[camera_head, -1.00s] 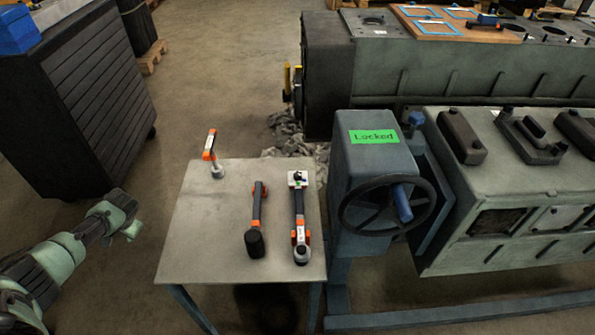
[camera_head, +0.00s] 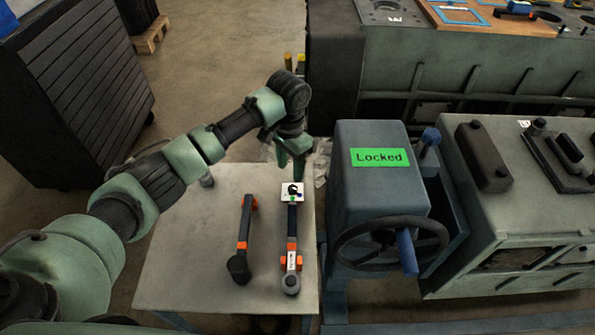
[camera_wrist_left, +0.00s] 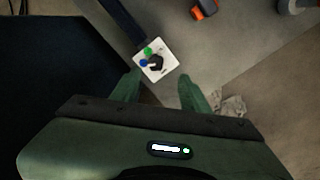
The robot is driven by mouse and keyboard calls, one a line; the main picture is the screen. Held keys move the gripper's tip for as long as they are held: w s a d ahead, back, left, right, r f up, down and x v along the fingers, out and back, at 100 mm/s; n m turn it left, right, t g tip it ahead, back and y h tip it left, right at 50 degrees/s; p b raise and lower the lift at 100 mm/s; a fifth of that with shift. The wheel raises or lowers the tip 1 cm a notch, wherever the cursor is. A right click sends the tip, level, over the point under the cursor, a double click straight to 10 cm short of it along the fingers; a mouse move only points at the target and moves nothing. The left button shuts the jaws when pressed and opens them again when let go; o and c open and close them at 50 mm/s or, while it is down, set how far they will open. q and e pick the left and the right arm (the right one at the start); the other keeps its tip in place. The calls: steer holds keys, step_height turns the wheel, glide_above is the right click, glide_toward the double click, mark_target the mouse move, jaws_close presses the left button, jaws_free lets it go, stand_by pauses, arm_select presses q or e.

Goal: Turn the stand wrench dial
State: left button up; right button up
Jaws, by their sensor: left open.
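The stand wrench (camera_head: 292,232) lies on the grey table, a long black tool with orange parts. Its dial (camera_head: 291,193), a black knob on a white square plate with green and blue dots, is at its far end. In the left wrist view the dial (camera_wrist_left: 156,62) shows just beyond the fingertips. My left gripper (camera_head: 293,172) points down over the far end of the wrench, above and apart from the dial. Its fingers (camera_wrist_left: 158,85) are open and empty. My right gripper is not in view.
Another black-and-orange tool (camera_head: 243,238) lies left of the wrench on the table (camera_head: 180,265). A blue-grey stand (camera_head: 380,185) with a green "Locked" label and a handwheel (camera_head: 350,245) stands close on the right. The table's left part is mostly clear.

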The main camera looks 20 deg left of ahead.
mark_target(292, 188)
arm_select(q)
steer(key=shift+s+d+f, duration=0.1)
steer(key=shift+d, duration=0.2)
steer(key=f, duration=0.6)
steer(key=shift+s, duration=0.25)
steer(key=shift+f, duration=0.25)
steer(key=shift+a+f, duration=0.1)
steer(key=shift+f, duration=0.05)
jaws_close()
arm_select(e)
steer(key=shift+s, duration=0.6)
